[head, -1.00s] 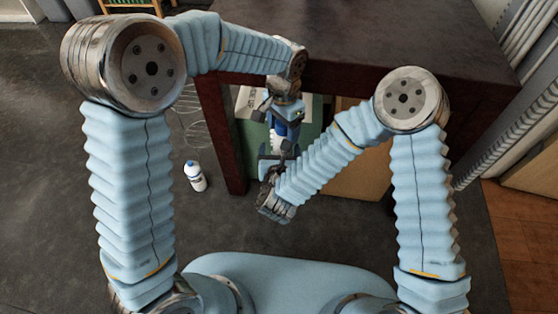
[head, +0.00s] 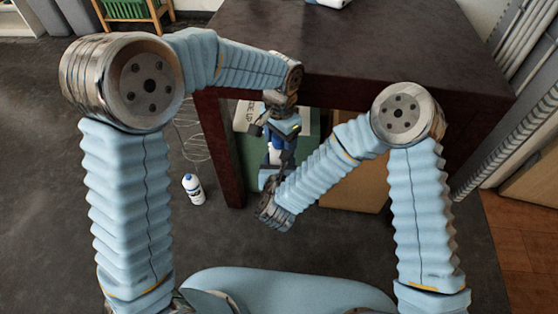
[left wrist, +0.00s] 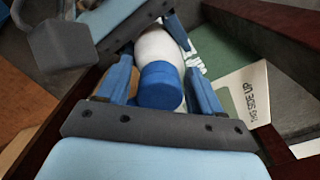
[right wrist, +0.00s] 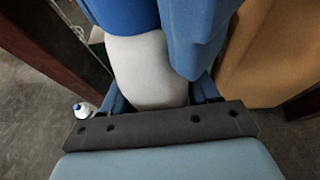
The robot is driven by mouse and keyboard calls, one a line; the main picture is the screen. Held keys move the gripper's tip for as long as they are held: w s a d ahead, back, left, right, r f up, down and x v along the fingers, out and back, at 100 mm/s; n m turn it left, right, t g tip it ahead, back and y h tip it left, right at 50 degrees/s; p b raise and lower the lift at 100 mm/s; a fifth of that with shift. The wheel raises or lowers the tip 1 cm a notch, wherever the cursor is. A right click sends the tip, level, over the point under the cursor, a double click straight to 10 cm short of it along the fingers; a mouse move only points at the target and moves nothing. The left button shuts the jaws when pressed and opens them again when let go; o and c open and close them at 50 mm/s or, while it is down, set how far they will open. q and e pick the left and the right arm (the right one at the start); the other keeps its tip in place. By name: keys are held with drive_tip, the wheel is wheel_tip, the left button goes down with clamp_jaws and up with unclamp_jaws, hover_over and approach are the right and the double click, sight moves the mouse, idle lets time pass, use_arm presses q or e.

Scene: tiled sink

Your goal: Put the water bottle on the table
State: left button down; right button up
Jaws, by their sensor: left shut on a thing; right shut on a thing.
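A white bottle with a blue cap is held between my two grippers beside the table. In the left wrist view its blue cap (left wrist: 160,86) and white body show between the blue fingers of my left gripper (left wrist: 158,64). In the right wrist view its white body (right wrist: 146,70) lies between the fingers of my right gripper (right wrist: 158,92). In the head view only a white bit of the bottle (head: 275,154) shows, below the tabletop edge. My left gripper (head: 279,138) is above and my right gripper (head: 270,180) is lower. The dark table (head: 390,45) stands behind them.
A white-and-blue object (head: 330,3) sits on the table, cut by the top edge. Cardboard boxes (head: 355,185) are under the table. The near tabletop is clear.

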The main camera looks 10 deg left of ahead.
use_arm(q)
drive_tip(key=shift+c, duration=2.4)
unclamp_jaws()
drive_tip(key=shift+d+r, duration=0.1)
drive_tip(key=shift+d, duration=0.25)
drive_tip(key=o, duration=0.4)
drive_tip(key=shift+a, duration=0.15)
